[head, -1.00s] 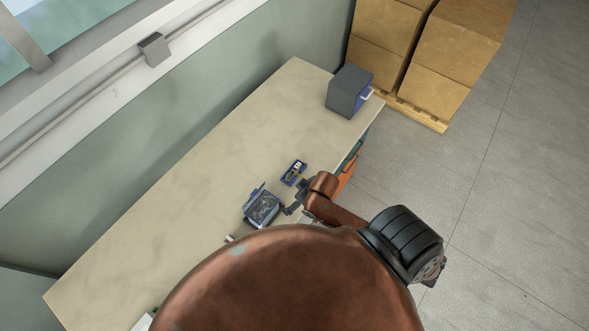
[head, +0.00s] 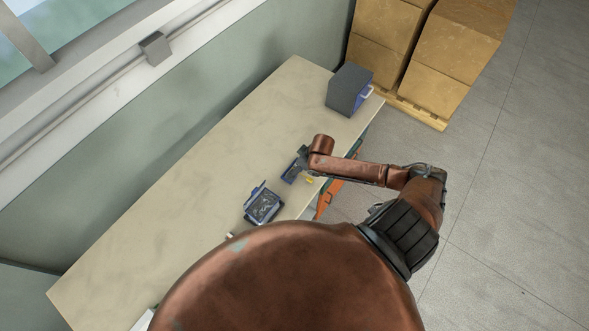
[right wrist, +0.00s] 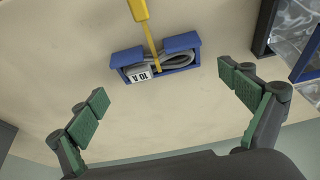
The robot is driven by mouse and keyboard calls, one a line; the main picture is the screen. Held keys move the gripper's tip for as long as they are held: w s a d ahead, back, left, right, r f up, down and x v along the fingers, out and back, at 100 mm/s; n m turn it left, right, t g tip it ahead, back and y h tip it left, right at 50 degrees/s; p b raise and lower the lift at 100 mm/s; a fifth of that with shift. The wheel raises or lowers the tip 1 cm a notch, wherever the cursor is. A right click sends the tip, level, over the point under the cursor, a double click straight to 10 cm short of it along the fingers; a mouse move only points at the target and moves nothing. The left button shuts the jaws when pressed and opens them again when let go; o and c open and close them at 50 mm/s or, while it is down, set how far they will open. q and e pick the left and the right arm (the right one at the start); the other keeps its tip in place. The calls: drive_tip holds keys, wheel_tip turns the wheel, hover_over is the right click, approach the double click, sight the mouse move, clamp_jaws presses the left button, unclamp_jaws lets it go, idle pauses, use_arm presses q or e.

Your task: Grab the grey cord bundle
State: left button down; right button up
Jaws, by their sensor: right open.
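The grey cord bundle (right wrist: 178,60) lies looped in a blue holder (right wrist: 127,58) on the table in the right wrist view. My left gripper is not in view.
A blue bin with clear-wrapped contents (head: 263,204) stands beside the holder; it also shows in the right wrist view (right wrist: 304,62). A dark grey-blue box (head: 348,90) stands at the table's far end. Cardboard boxes (head: 430,60) stand beyond. The table's left part (head: 170,215) is clear.

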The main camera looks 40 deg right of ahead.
drive_tip(key=shift+p+x, duration=0.45)
drive_tip(key=shift+x, duration=1.8)
drive_tip(key=shift+w+d+r, duration=0.1)
drive_tip(key=shift+c, duration=0.2)
drive_tip(key=c, duration=1.3)
drive_tip(key=shift+c, duration=0.2)
drive_tip(key=shift+r, duration=0.1)
